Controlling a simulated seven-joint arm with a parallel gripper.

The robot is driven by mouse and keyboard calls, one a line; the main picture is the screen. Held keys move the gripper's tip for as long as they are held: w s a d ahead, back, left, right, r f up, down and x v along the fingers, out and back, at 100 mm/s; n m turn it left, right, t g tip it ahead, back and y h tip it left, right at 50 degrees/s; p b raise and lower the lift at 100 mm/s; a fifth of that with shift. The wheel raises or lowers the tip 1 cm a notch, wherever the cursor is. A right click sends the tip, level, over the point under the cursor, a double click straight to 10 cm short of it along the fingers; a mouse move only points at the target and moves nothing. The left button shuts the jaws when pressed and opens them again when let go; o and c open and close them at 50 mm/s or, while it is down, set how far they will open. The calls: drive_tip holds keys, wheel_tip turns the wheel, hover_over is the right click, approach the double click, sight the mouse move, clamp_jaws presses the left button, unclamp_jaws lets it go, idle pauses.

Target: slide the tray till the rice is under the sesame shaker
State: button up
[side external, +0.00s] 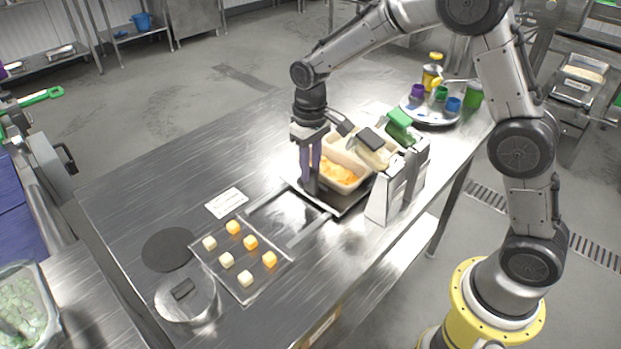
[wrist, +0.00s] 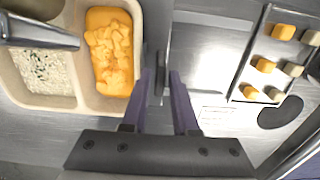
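The cream compartment tray (side external: 349,186) sits on a dark metal base by the dispenser stand. In the wrist view the tray (wrist: 138,30) has orange food (wrist: 110,52) in its right compartment and pale rice with dark green specks (wrist: 45,76) in the left one. A metal spout (wrist: 42,36) reaches over the left compartment. Two dispensers, one with a black lid (side external: 371,139) and one with a green lid (side external: 400,118), stand on the metal stand; I cannot tell which is the sesame shaker. My gripper (wrist: 162,75) has its purple fingers apart beside the tray, astride a narrow metal upright.
A bare metal track (side external: 287,215) extends left of the tray. Beyond it lie a small tray of yellow and pale cubes (side external: 241,259), a white card (side external: 227,203), a black disc (side external: 168,249) and a round lidded pan (side external: 186,300). A plate of coloured cups (side external: 434,117) stands at the back right.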

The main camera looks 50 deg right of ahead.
sight(311, 192)
drive_tip(key=shift+f, duration=1.75)
clamp_jaws()
drive_tip(key=shift+r, duration=0.1)
